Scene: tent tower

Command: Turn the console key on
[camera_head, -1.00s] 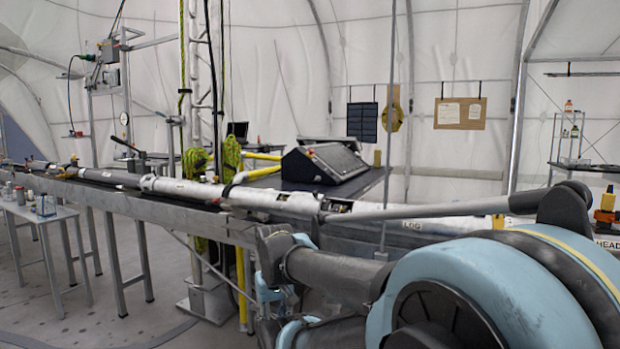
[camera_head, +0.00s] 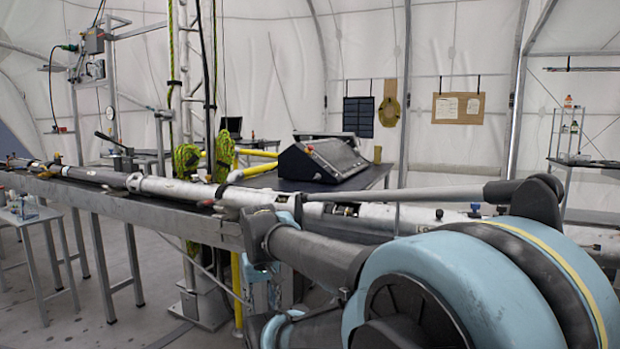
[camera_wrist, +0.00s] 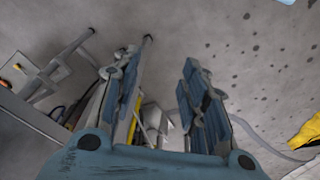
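The console (camera_head: 325,160) is a dark box with a sloping panel on the dark table behind the long metal beam. A small red-orange knob (camera_head: 309,149) shows near its upper left corner. I cannot make out a key on it. My gripper (camera_wrist: 158,85) is seen in the wrist view, its two blue fingers apart with nothing held between them. It points at grey speckled floor and metal frame parts, and the console is not recognisable there. In the head view I cannot clearly make out the gripper; my arm fills the lower right.
A long metal beam (camera_head: 130,208) carrying a white and grey tube (camera_head: 170,188) runs across between me and the console. A lattice mast (camera_head: 188,80) with yellow-green rope stands left of the console. A small side table (camera_head: 30,215) is at far left. Open floor shows at lower left.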

